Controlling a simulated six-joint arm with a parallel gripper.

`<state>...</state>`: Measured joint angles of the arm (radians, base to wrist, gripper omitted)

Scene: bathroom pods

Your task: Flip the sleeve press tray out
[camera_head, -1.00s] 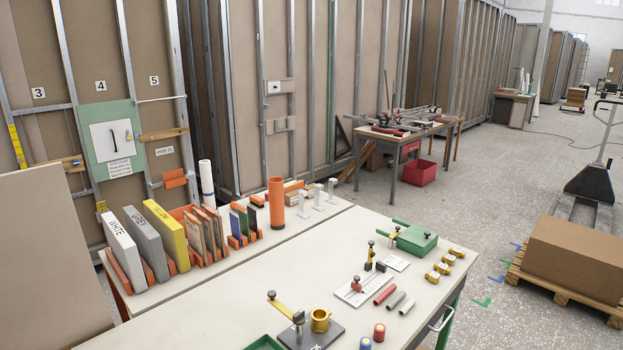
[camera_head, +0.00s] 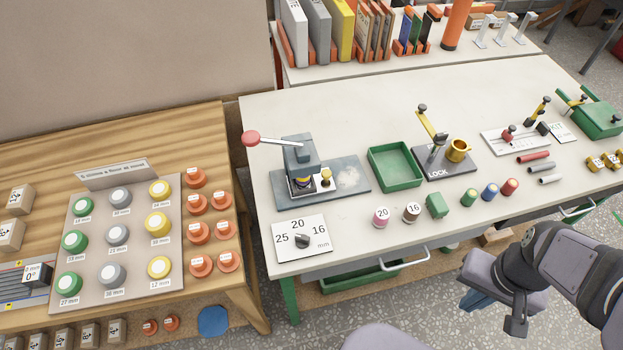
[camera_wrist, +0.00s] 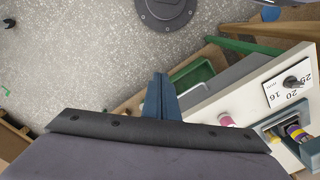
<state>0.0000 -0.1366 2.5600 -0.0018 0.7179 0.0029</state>
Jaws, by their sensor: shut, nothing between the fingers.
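The sleeve press (camera_head: 300,157) is a blue-grey press on a flat base near the left end of the white bench. Its lever ends in a red knob (camera_head: 251,138) pointing left. A small white tray-like plate with a brass knob (camera_head: 326,177) sits at the press's foot, beside a dark, yellow-banded piece in the press opening. I cannot tell how far the tray is swung. The press also shows at the lower right of the wrist view (camera_wrist: 292,132). My gripper (camera_head: 474,301) is shut and empty in front of the bench, well right of the press; its closed fingers (camera_wrist: 160,97) show in the wrist view.
A green bin (camera_head: 394,166) and a clamp stand marked LOCK (camera_head: 447,162) stand right of the press. A dial plate (camera_head: 301,239) lies in front of it. Several small coloured cylinders line the front edge. A wooden table (camera_head: 215,130) with buttons stands left.

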